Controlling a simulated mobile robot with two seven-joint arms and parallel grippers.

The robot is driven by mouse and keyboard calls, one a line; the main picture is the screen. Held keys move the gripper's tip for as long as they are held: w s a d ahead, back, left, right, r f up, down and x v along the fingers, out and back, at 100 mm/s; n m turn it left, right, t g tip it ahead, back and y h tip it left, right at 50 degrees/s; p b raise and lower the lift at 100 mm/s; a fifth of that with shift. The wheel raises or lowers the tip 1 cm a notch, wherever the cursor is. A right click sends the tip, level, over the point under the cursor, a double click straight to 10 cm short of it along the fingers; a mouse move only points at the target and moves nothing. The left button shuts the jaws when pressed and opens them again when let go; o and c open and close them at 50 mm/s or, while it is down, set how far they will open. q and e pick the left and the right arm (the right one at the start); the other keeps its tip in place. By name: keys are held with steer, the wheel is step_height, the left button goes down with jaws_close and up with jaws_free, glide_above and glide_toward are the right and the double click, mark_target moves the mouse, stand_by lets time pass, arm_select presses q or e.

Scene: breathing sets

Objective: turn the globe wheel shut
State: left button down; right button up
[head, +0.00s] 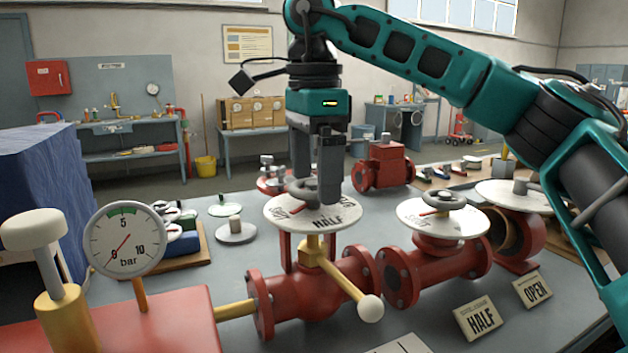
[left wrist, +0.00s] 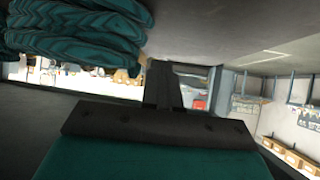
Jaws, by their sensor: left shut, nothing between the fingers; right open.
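A red valve (head: 325,283) stands on the grey bench at the middle of the head view. My left gripper (left wrist: 163,85) shows only in the left wrist view, shut and empty.
A yellow lever with a white knob (head: 371,308) sticks out in front of the middle valve. A pressure gauge (head: 123,239) and a white-topped plunger (head: 35,230) stand at the left. Placards HALF (head: 481,317) and OPEN (head: 532,290) stand at the front right.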

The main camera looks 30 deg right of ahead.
steer(key=shift+f, duration=0.2)
steer(key=c, duration=1)
